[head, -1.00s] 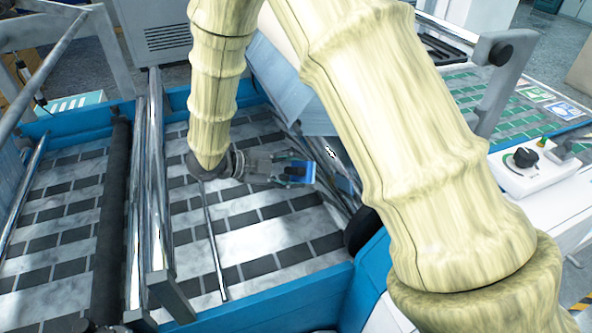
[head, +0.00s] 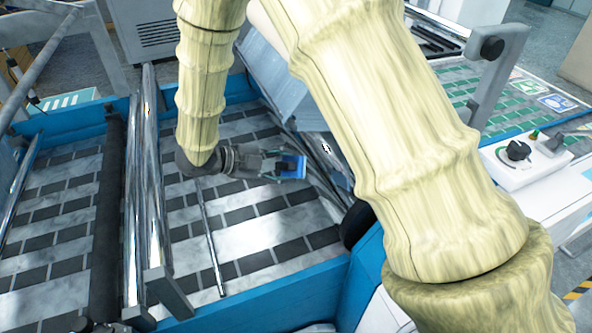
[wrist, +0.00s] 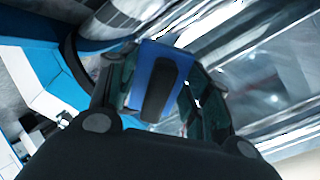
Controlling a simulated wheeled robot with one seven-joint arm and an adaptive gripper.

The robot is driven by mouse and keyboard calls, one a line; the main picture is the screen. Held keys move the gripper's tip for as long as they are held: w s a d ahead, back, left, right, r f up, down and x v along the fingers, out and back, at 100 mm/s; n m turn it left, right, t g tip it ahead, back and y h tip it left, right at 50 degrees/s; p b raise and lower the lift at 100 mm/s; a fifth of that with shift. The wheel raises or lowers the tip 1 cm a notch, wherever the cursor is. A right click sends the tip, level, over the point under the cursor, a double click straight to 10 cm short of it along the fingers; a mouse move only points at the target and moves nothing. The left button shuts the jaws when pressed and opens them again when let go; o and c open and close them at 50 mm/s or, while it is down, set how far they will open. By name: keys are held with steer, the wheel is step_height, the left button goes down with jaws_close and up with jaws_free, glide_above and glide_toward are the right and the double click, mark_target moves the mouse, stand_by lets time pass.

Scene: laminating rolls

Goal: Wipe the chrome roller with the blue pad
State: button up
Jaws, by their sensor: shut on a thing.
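My gripper (head: 280,166) is shut on the blue pad (head: 293,167), which sticks out to the right of the fingers in the head view. In the wrist view the blue pad (wrist: 168,62), with a black block at its middle, sits between the two dark fingers (wrist: 160,95). A shiny chrome roller (head: 327,186) runs along the lower edge of the machine housing, just right of the pad. Shiny chrome surfaces (wrist: 275,70) fill the right of the wrist view. I cannot tell whether the pad touches the roller.
A patterned web (head: 270,230) lies below my gripper. The grey housing (head: 287,85) is above right. Blue side frames (head: 265,300) border the web.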

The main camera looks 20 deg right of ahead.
mark_target(320, 169)
steer(key=shift+b+x, duration=0.85)
steer(key=shift+x, duration=2.4)
steer(key=shift+x, duration=1)
steer(key=shift+s+a, duration=0.2)
steer(key=shift+s, duration=1.75)
steer(key=shift+d, duration=0.1)
steer(key=shift+w, duration=0.1)
steer(key=shift+w+d+f, duration=0.1)
steer(key=shift+w, duration=0.8)
steer(key=shift+w+d, duration=0.1)
steer(key=shift+w, duration=0.85)
